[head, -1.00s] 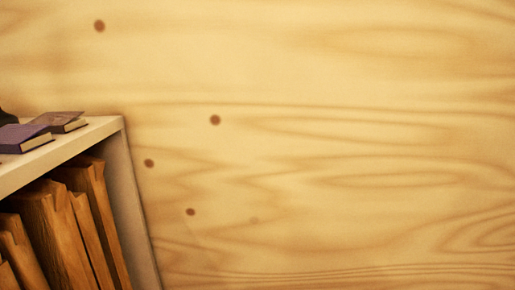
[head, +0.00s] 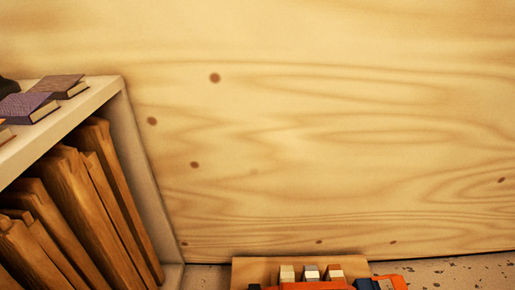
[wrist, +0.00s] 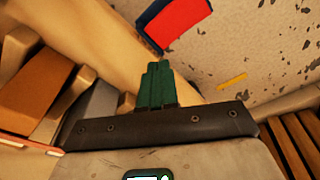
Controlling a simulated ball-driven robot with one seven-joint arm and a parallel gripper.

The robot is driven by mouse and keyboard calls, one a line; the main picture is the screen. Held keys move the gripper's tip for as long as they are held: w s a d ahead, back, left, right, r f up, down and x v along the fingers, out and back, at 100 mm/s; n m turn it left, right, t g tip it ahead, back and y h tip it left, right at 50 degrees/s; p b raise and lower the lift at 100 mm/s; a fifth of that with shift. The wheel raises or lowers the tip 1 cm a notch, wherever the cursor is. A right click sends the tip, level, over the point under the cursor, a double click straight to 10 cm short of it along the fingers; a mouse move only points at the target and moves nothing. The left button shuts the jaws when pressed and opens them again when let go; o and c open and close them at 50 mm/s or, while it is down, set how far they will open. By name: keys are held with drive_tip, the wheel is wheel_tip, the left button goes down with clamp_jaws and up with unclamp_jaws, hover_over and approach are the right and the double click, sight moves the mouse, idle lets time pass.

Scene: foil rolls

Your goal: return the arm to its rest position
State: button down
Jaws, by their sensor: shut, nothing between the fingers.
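My gripper (wrist: 158,85) shows in the wrist view as green fingers beyond a dark bar. The fingers are together and hold nothing. My gripper does not clearly show in the head view, so the arm's overall pose cannot be told.
A pale shelf (head: 105,95) at left in the head view bears small books (head: 28,105) and holds brown wooden boards (head: 105,200). A wooden wall (head: 330,120) stands behind. A wooden piece with orange parts (head: 312,286) is at the bottom. A red and blue object (wrist: 182,22) lies on the speckled floor (wrist: 225,50).

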drive_tip(key=s+d+r+m+h, duration=0.1)
drive_tip(key=s+d+r+m, duration=0.3)
drive_tip(key=s+r+m, duration=0.55)
drive_tip(key=s+d+r+m+h, duration=0.1)
drive_tip(key=s+d+r+m, duration=0.45)
drive_tip(key=r, duration=0.85)
wheel_tip(320, 180, up, 32)
drive_tip(key=s+a+n+p, duration=0.1)
drive_tip(key=a+n+p, duration=0.1)
drive_tip(key=p, duration=3)
drive_tip(key=shift+s+r+n, duration=0.15)
drive_tip(key=shift+s+n, duration=0.05)
drive_tip(key=shift+n, duration=0.1)
drive_tip(key=shift+d, duration=0.15)
